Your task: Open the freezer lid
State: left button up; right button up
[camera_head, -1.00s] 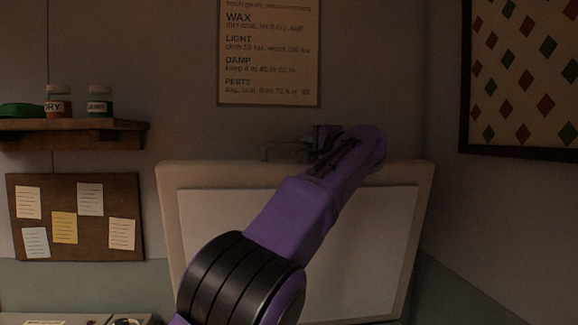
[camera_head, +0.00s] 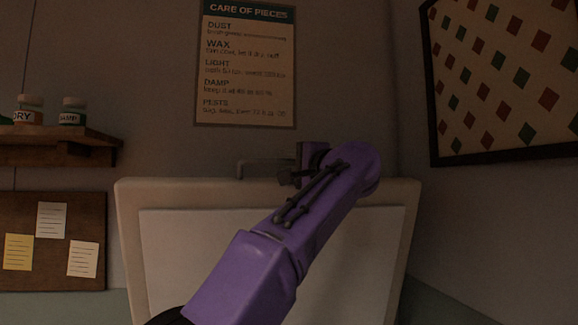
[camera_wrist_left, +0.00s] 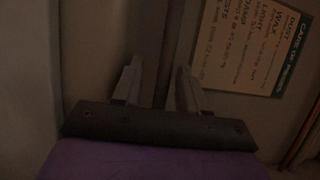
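The freezer lid (camera_head: 130,250) stands raised, nearly upright, in the head view, with a pale frame and a white inner panel. A thin grey handle (camera_head: 258,162) runs along its top edge. My left gripper (camera_head: 308,160) is at the right end of this handle, and my purple forearm crosses in front of the lid. In the left wrist view the fingers of my left gripper (camera_wrist_left: 158,88) are spread apart. A dark bar (camera_wrist_left: 163,45), apparently the handle, passes between them; I cannot tell whether they touch it. My right gripper is out of view. The freezer body is hidden.
The wall behind has a care notice (camera_head: 245,70) above the lid. A shelf with jars (camera_head: 60,140) and a cork board (camera_head: 90,205) are at left. A framed diamond-pattern panel (camera_head: 500,80) hangs at right.

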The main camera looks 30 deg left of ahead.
pick_arm(q)
jog(key=shift+s, duration=0.1)
jog(key=b+v, duration=0.2)
jog(key=v, duration=0.8)
jog(key=shift+d+b, duration=0.25)
jog(key=shift+b, duration=0.1)
